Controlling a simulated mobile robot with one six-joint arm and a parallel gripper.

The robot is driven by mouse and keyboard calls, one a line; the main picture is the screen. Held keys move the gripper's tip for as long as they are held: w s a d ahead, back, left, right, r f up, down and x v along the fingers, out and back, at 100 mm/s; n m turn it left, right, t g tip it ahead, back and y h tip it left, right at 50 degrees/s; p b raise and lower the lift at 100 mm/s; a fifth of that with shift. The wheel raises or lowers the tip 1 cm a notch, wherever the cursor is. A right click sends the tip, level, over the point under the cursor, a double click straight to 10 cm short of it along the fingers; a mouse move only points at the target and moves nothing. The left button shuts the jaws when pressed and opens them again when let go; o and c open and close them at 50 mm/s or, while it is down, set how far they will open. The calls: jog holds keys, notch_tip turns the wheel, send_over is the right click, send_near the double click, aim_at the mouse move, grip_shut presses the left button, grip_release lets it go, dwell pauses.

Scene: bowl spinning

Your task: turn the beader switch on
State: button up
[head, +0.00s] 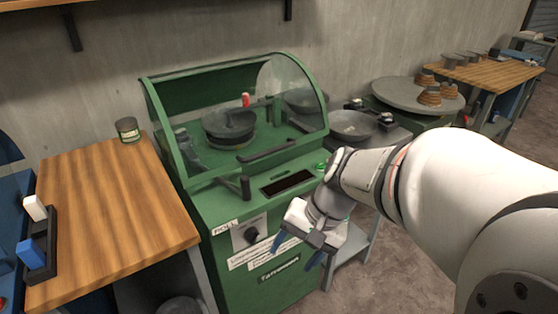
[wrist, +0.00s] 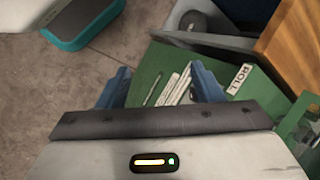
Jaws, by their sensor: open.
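The green machine (head: 260,200) stands in the middle of the head view, with a clear curved hood. A black rotary knob (head: 251,235) sits on a pale plate low on its front, with printed labels around it. I take this knob to be the switch; its setting is too small to read. My gripper (head: 296,252), with blue fingers, is open and empty in front of the machine, to the right of the knob. In the wrist view the fingers (wrist: 160,85) stand apart over the green front. White label strips show between them, and the knob cannot be made out there.
A wooden table (head: 115,195) with a small tin (head: 128,130) stands left of the machine. A black lever handle (head: 240,187) juts from the machine's front above the knob. Behind my arm are a round grey table (head: 395,93) and a grey stand. Floor is clear at lower right.

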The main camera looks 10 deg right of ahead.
jog(key=w+d+f+m+t+y+b, duration=0.2)
jog(key=w+f+m+t+y+b, duration=0.1)
jog(key=w+f+m+b, duration=0.3)
jog(key=w+d+f+m+t+y+b, duration=0.3)
jog(key=w+f+m+y+b, duration=0.15)
jog(key=f+b, duration=0.2)
jog(key=w+d+f+m+t+h+b, duration=0.2)
jog(key=d+f+m+t, duration=0.15)
jog(key=d, duration=0.25)
jog(key=w+d+f+m+t+h+b, duration=0.1)
jog(key=w+d+f+m+t+b, duration=0.15)
jog(key=d+m, duration=0.25)
jog(key=w+d+f+m+t+h+b, duration=0.2)
jog(key=d+m+t, duration=0.2)
jog(key=d, duration=0.2)
jog(key=b+x, duration=0.2)
jog(key=x, duration=0.5)
jog(key=shift+w+a+r, duration=0.15)
jog(key=shift+w+r, duration=0.2)
jog(key=shift+w, duration=0.05)
jog(key=shift+c, duration=0.3)
